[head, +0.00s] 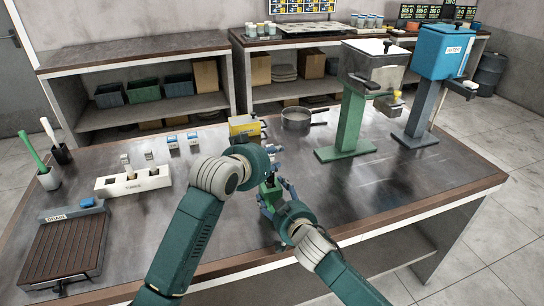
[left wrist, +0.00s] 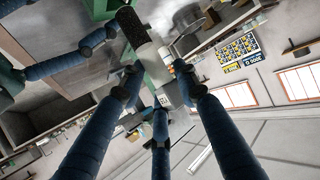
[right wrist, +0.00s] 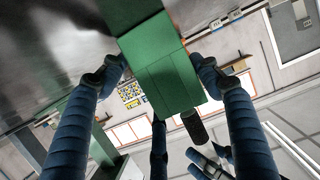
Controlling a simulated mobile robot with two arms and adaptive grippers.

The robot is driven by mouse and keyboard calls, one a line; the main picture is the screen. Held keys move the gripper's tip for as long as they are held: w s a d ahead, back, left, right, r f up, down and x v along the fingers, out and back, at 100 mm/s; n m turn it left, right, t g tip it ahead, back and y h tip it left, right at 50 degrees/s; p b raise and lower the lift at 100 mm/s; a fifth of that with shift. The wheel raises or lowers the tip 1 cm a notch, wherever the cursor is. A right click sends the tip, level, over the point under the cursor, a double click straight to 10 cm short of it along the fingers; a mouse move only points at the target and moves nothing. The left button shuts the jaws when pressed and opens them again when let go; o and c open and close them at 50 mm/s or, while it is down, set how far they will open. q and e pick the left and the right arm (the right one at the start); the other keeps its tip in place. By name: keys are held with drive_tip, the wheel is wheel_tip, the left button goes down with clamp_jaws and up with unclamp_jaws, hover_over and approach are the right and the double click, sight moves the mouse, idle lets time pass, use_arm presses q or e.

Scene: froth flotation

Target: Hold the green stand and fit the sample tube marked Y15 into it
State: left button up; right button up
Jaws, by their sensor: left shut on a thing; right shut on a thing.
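My left gripper (head: 277,155) is shut on the sample tube (left wrist: 145,45), above the middle of the table. In the left wrist view the tube has a dark end and a pale body between my fingers; its marking is too small to read. My right gripper (head: 279,190) is lower and shut on the green stand (head: 269,196). The green stand (right wrist: 165,70) fills the middle of the right wrist view, between my fingers. The tube's dark end (right wrist: 194,127) shows beside the stand's edge there. I cannot tell whether they touch.
A white tube rack (head: 133,184) stands at the left, near a drain tray (head: 72,245). A yellow box (head: 244,126) and a pot (head: 297,119) are behind my grippers. A green-columned machine (head: 350,118) and a blue water tank (head: 443,52) stand right. The table's right front is clear.

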sight(272, 176)
use_arm(q)
drive_tip(key=shift+f, duration=3)
drive_tip(key=shift+a+f, duration=0.1)
drive_tip(key=shift+f, duration=0.25)
drive_tip(key=o, duration=1.4)
drive_tip(key=shift+f, duration=0.1)
drive_tip(key=shift+c, duration=0.2)
